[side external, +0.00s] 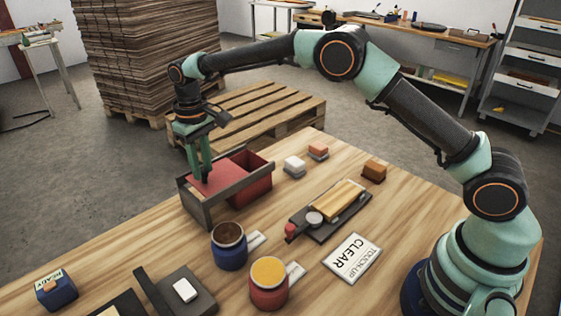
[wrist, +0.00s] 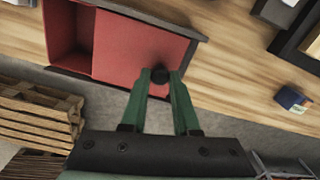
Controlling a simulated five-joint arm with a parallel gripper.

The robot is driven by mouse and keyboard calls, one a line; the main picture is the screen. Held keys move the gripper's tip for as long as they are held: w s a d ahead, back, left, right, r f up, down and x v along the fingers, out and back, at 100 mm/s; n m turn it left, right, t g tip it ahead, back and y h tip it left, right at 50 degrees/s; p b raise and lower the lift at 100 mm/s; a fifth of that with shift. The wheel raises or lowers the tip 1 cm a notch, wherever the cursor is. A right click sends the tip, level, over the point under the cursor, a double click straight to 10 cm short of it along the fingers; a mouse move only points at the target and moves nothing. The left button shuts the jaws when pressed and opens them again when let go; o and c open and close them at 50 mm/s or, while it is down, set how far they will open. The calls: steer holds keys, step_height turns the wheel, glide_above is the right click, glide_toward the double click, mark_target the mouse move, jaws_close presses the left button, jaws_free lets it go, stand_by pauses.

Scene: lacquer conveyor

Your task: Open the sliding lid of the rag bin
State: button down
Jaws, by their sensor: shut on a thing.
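The rag bin (side external: 228,205) is a dark-framed red box near the table's far left edge. Its flat red lid (wrist: 128,49) covers part of the top, and an open red compartment (wrist: 70,40) shows beside it in the wrist view. That opening also shows at the bin's right end in the side view. A dark round knob (wrist: 159,74) stands on the lid. My gripper (side external: 204,178) points down over the lid, its green fingers shut on the knob. In the wrist view, my gripper (wrist: 158,80) has one finger on each side of it.
A blue can (side external: 229,250) and a red can with a yellow top (side external: 269,285) stand in front of the bin. A dark tray (side external: 300,227) carries a wooden piece. Several small blocks lie behind it. A blue box (side external: 57,289) stands front left. A pallet (side external: 285,103) lies beyond the table.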

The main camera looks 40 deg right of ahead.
mark_target(203, 170)
steer(key=shift+r, duration=0.1)
steer(key=c, duration=0.7)
jaws_free()
steer(key=shift+o, duration=0.2)
step_height(203, 170, up, 12)
